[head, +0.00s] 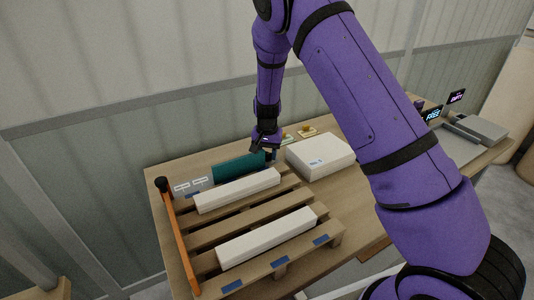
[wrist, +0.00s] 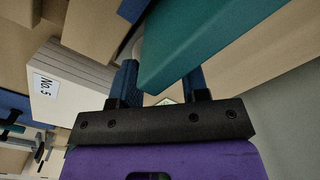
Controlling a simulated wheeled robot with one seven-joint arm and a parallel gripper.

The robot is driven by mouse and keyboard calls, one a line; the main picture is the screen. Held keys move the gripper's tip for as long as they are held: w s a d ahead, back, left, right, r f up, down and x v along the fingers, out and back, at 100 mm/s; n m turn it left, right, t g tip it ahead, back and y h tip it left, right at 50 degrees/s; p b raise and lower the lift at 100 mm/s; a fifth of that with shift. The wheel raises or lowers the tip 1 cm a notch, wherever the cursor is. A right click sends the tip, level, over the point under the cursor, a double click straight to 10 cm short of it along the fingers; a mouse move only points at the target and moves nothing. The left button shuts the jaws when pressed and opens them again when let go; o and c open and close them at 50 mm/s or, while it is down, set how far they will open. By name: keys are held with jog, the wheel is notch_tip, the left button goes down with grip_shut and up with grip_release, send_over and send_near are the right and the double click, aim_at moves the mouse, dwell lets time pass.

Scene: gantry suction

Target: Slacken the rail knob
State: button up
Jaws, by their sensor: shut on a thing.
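A round black knob (head: 162,184) sits at the far end of an orange rail (head: 178,240) along the pallet's left side. The gripper is well to the right of that knob and apart from it.
The wooden pallet (head: 235,227) carries two long white boxes (head: 237,190) (head: 265,237). A wider white carton (head: 320,155) stands right of the gripper. Small yellowish pieces (head: 306,131) lie behind it. White tags (head: 190,186) stand near the black knob. A box labelled No. 5 (wrist: 75,85) shows in the wrist view.

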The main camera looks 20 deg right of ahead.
aim_at(267, 154)
dwell(0.3)
jog(key=o, duration=0.6)
jog(key=shift+o, duration=0.2)
jog(key=shift+r, duration=0.1)
notch_tip(267, 154, up, 11)
dwell(0.3)
